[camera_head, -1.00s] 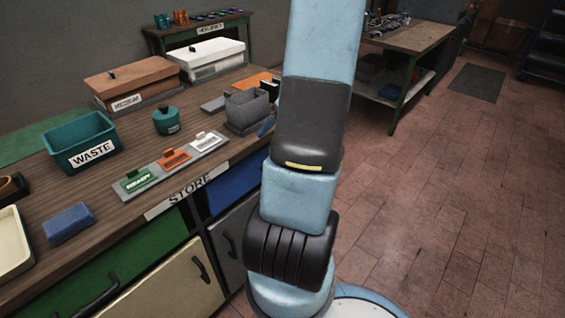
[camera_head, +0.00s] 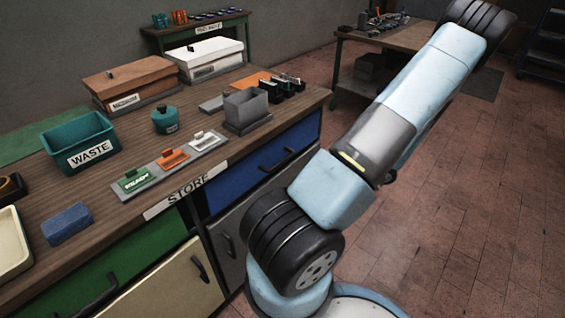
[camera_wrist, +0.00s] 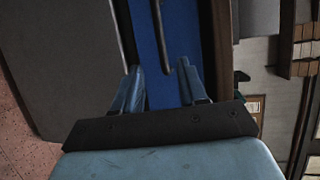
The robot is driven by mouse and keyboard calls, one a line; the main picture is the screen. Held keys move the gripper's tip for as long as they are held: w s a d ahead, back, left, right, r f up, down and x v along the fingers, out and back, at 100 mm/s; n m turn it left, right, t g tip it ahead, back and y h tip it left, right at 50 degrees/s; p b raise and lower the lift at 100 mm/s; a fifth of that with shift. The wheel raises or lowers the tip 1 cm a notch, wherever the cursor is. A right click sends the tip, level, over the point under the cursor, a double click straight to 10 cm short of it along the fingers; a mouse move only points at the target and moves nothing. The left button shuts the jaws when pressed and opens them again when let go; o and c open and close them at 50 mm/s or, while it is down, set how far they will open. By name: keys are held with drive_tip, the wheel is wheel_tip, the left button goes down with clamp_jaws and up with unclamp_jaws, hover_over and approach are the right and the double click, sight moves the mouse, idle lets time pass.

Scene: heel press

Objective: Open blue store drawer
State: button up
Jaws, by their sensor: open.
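The blue store drawer (camera_head: 225,183) is in the right part of the bench front in the head view, under the STORE label (camera_head: 186,189). It looks shut. Its dark bar handle (camera_head: 285,158) runs along its front. In the wrist view the blue front (camera_wrist: 178,45) and its handle (camera_wrist: 160,40) show ahead, turned sideways. My gripper (camera_wrist: 160,78) is open, with the handle's line passing between its two fingers. It looks short of the handle; the exact gap is hard to tell. The gripper is out of sight in the head view.
A green drawer (camera_head: 130,265), a cream door (camera_head: 175,285) and a grey door (camera_head: 235,235) adjoin the blue drawer. The bench top holds a WASTE bin (camera_head: 82,143), lidded boxes and a grey holder (camera_head: 246,108). The tiled floor at right (camera_head: 470,230) is clear.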

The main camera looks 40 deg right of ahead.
sight(283, 160)
drive_tip(key=x, duration=1.3)
drive_tip(key=shift+w+a+f, duration=0.1)
drive_tip(key=shift+w+f, duration=0.05)
drive_tip(key=shift+w, duration=0.1)
clamp_jaws()
